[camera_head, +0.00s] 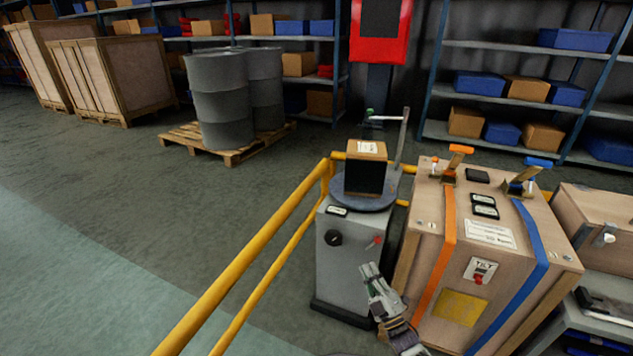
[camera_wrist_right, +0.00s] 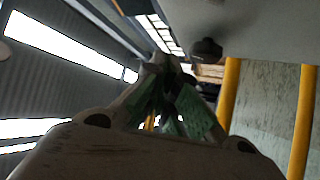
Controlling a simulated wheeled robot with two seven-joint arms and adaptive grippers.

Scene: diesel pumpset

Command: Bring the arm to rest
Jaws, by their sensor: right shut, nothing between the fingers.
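My right gripper (camera_head: 371,273) is in the lower middle of the head view, in front of the grey cabinet (camera_head: 340,262). Its fingers are together with nothing between them, pointing up in the picture. In the right wrist view the fingers (camera_wrist_right: 170,105) converge at the middle, with the ceiling lights behind. A black knob on the cabinet (camera_wrist_right: 205,50) shows just beyond the fingertips there; whether they touch the cabinet I cannot tell. My left gripper is not in view.
A boxed item (camera_head: 366,165) stands on the cabinet's round top. A wooden crate (camera_head: 480,250) with orange and blue straps stands close on the right. A yellow rail (camera_head: 250,255) runs along the left. Drums (camera_head: 220,100) stand on a pallet behind. The floor left of the rail is clear.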

